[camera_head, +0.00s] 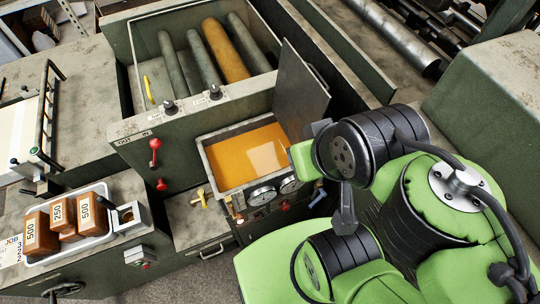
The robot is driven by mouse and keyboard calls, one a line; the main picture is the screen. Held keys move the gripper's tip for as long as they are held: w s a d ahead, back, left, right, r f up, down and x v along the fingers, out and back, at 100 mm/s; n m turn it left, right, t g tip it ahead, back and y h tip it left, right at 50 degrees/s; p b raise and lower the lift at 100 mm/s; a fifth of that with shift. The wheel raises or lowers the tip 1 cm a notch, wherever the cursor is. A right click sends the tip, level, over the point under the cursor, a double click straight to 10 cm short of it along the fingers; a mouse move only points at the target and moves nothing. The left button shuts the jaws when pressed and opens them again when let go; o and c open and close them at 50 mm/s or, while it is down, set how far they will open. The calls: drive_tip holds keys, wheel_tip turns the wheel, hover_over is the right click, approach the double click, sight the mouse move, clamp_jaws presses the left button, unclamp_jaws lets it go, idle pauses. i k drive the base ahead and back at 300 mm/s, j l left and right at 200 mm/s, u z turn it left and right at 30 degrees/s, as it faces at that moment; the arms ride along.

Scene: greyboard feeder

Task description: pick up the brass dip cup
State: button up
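I cannot make out a brass dip cup with certainty. A small brass-coloured piece (236,211) shows at the front left corner of the open tank (207,160), which holds orange liquid; it is too small to tell whether it is the cup. My green and black arm (385,215) comes in from the lower right. It stands over the right side of the tank and hides part of that area. I cannot see my gripper's fingers or anything held.
A raised lid (300,93) stands behind the tank at its right. Gauges (262,195), a yellow valve (201,197) and red handles (155,146) sit around the front. A white tray (103,239) of brown weights is at the left. Rollers lie in a bin (135,45) behind.

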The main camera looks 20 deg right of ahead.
sight(128, 217)
drive_tip(key=k+j+u, duration=0.1)
drive_tip(key=u, duration=1.55)
drive_tip(key=j+z, duration=0.1)
drive_tip(key=z, duration=0.4)
drive_tip(key=j+z, duration=0.1)
drive_tip(key=z, duration=0.4)
drive_tip(key=j+z, duration=0.1)
drive_tip(key=z, duration=0.4)
drive_tip(key=j+z, duration=0.1)
drive_tip(key=z, duration=0.4)
drive_tip(key=u, duration=1.8)
drive_tip(key=i+j, duration=0.2)
